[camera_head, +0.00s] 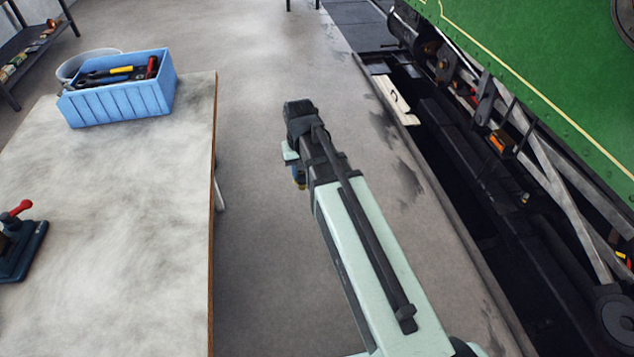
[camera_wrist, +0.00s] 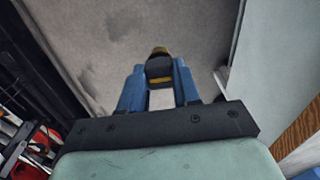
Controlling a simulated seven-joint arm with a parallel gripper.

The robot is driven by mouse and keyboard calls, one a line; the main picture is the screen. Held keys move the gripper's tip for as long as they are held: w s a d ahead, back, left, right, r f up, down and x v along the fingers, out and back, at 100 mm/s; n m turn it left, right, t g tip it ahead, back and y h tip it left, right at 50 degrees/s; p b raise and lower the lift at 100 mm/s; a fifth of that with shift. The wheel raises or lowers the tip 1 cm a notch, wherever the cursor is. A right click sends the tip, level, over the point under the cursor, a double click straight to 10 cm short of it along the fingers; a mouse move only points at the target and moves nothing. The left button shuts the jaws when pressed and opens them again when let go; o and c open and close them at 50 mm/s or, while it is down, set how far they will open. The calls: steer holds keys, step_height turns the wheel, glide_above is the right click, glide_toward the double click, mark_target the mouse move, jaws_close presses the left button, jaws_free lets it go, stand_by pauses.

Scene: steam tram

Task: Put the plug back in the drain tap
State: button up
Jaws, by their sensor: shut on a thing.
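My gripper (camera_head: 298,174) is over the bare floor between the workbench and the green tram, with its fingers pointing down. In the wrist view its two blue fingers (camera_wrist: 160,88) are shut on a small dark piece with a brass-yellow end and a yellow band, which I take to be the plug (camera_wrist: 159,68). The plug is clear of any surface, and part of it is hidden between the fingers. In the head view only a small brassy bit shows below the fingers. I cannot pick out the drain tap for certain in either view.
The green tram (camera_head: 550,70) stands at the right over a dark pit (camera_head: 480,220), with rods and struts below its side. The workbench (camera_head: 130,230) at the left bears a blue tool crate (camera_head: 120,100) and a red-handled device (camera_head: 20,245). The floor (camera_head: 265,270) between is free.

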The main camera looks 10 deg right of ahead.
steer(key=w+a+r+n, duration=0.1)
steer(key=a+r, duration=0.3)
steer(key=a, duration=0.8)
steer(key=w+a+r+n, duration=0.15)
steer(key=a+r, duration=0.25)
steer(key=a, duration=0.9)
steer(key=w+a+r+n, duration=0.15)
steer(key=a+r, duration=0.35)
steer(key=a, duration=0.7)
steer(key=s+a+r+n, duration=0.1)
steer(key=s+a+r, duration=0.2)
steer(key=a, duration=0.9)
steer(key=s+a+r+n, duration=0.1)
steer(key=s+a+r, duration=0.2)
steer(key=s+a, duration=0.7)
steer(key=s+a+r+n, duration=0.1)
steer(key=s+a+r, duration=0.2)
steer(key=s+a, duration=0.4)
steer(key=a, duration=0.9)
steer(key=shift+s+a+n, duration=0.15)
steer(key=shift+a+n, duration=0.05)
steer(key=shift+n, duration=0.2)
steer(key=shift+f, duration=1.4)
steer(key=shift+f, duration=1.8)
